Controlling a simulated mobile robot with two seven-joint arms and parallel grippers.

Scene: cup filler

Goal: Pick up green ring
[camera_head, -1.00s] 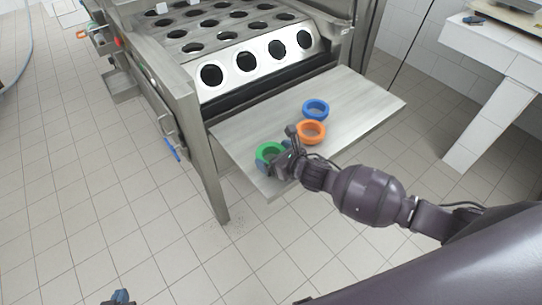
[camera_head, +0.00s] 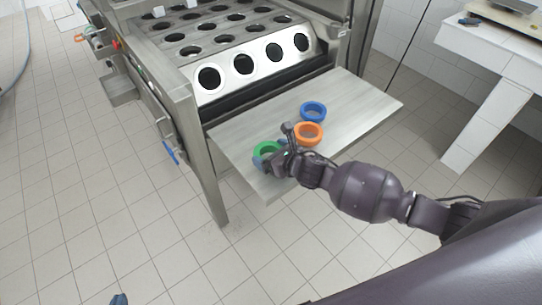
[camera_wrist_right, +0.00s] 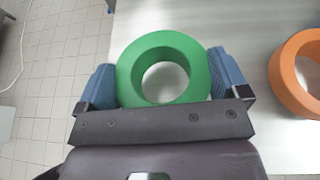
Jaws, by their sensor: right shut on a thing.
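The green ring (camera_head: 266,149) is at the near left part of the steel shelf in the head view. It fills the middle of the right wrist view (camera_wrist_right: 128,72). My right gripper (camera_wrist_right: 163,84) has its blue fingers on both sides of the ring, shut on its outer rim. In the head view my right gripper (camera_head: 268,158) partly covers the ring. I cannot tell whether the ring still touches the shelf. My left gripper (camera_head: 119,299) shows only as a small dark blue tip at the bottom edge, so its jaws cannot be judged.
An orange ring (camera_head: 308,134) lies on the steel shelf (camera_head: 352,98), right of the green one. A blue ring (camera_head: 313,111) lies behind it. The cup filler (camera_head: 170,70) with round holes stands behind the shelf. A white-tiled counter (camera_head: 485,50) is at the right.

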